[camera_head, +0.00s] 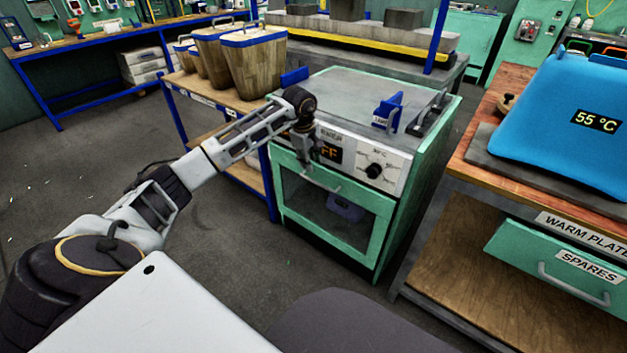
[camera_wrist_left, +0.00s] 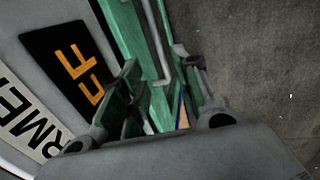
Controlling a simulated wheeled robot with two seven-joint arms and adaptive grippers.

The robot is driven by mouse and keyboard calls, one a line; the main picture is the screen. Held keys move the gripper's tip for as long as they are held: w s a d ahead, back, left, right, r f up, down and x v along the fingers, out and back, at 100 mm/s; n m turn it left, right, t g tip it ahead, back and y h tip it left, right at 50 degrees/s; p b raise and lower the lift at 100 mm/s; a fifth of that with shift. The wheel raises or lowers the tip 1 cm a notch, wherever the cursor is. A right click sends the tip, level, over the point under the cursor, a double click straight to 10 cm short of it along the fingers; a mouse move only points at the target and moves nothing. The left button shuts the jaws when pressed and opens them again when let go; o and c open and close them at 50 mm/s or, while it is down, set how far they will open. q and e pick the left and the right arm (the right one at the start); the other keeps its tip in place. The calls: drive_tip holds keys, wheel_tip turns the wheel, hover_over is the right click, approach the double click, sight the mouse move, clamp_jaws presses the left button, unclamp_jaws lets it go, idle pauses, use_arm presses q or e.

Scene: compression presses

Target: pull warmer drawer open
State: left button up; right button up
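The warmer (camera_head: 388,225) is a green cabinet with a grey top, a control panel (camera_head: 375,160) and a dark-windowed front (camera_head: 335,212). A thin metal handle (camera_head: 325,184) runs across the top of that front, which looks closed. My left gripper (camera_head: 305,160) points down at the left end of the handle, in front of the panel. In the left wrist view, its fingers (camera_wrist_left: 165,85) are apart, and the grey handle bar (camera_wrist_left: 154,38) runs lengthwise toward the gap between them. Contact with the bar cannot be told. My right gripper is out of view.
A blue-framed cart (camera_head: 215,110) with wooden buckets stands left of the warmer. At right, a wooden-topped bench (camera_head: 500,90) carries a blue cover (camera_head: 560,130) reading 55 °C, above a green SPARES drawer (camera_head: 550,260). The floor before the warmer is clear.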

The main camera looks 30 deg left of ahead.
sight(314, 181)
use_arm(q)
drive_tip(key=f, duration=0.2)
drive_tip(key=w+f+b, duration=0.1)
drive_tip(key=f, duration=0.2)
drive_tip(key=f+b, duration=0.1)
drive_tip(key=f, duration=0.1)
drive_tip(key=shift+w+d+f, duration=0.1)
drive_tip(key=shift+w+f, duration=0.1)
drive_tip(key=shift+f, duration=0.2)
drive_tip(key=shift+w+f+b, duration=0.2)
drive_tip(key=shift+f+b, duration=0.2)
drive_tip(key=shift+f, duration=0.35)
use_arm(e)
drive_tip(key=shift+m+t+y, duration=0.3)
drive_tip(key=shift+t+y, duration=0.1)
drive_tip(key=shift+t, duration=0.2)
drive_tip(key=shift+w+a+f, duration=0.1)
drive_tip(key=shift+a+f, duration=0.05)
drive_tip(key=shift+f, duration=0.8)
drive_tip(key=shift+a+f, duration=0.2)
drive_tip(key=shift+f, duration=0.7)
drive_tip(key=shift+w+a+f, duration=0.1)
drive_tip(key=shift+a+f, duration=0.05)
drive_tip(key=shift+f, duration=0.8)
use_arm(q)
clamp_jaws()
